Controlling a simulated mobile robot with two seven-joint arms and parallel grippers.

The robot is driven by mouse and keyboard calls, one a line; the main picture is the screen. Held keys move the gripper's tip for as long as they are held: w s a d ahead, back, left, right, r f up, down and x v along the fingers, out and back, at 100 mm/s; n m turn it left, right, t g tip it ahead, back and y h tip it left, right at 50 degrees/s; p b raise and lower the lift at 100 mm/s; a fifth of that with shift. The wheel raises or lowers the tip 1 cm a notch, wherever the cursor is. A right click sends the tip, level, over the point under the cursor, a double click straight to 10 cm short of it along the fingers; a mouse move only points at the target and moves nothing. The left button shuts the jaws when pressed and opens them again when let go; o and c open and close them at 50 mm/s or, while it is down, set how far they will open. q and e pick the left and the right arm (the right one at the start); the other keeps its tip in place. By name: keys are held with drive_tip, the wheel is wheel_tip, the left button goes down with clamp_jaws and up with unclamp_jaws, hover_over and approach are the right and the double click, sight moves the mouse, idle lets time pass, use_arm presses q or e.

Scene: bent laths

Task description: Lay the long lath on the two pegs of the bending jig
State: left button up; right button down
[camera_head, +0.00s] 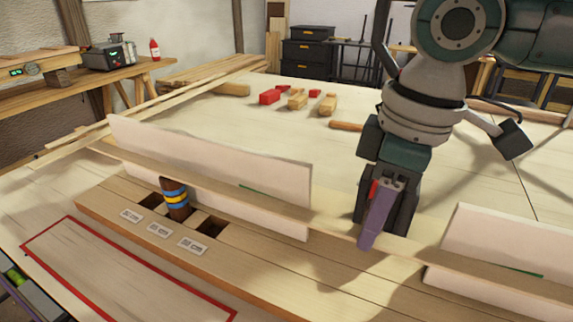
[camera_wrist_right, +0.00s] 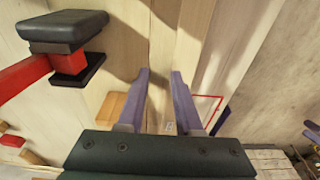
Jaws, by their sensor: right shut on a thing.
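The long lath (camera_head: 330,225) is a thin pale strip running from the upper left to the lower right in the head view. My right gripper (camera_head: 373,232) is shut on it, with one purple finger in front. In the right wrist view both purple fingers (camera_wrist_right: 160,75) show, with a pale strip (camera_wrist_right: 163,40) between them. A dark peg with blue and yellow bands (camera_head: 175,199) stands at a square hole in a long wooden block (camera_head: 110,208), just in front of the lath. I cannot tell whether they touch. No second peg is clear. My left gripper is out of view.
White upright panels (camera_head: 240,165) and (camera_head: 500,245) stand close by the lath, each with a green mark. A red outline (camera_head: 60,235) marks the front left of the bench. Red and wooden blocks (camera_head: 298,98) lie farther back. A red clamp (camera_wrist_right: 30,85) shows in the wrist view.

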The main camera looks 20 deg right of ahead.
drive_tip(key=shift+f, duration=0.35)
idle(0.4)
drive_tip(key=shift+c, duration=1.6)
unclamp_jaws()
drive_tip(key=shift+d+r+p, duration=0.1)
drive_tip(key=shift+r+p, duration=1)
drive_tip(key=shift+p, duration=0.4)
drive_tip(key=shift+s+d+r+p, duration=0.1)
drive_tip(key=shift+s+r+p, duration=0.05)
drive_tip(key=shift+r+p, duration=1.05)
drive_tip(key=shift+s+d+r+p, duration=0.1)
drive_tip(key=shift+r+p, duration=0.6)
drive_tip(key=shift+p, duration=0.85)
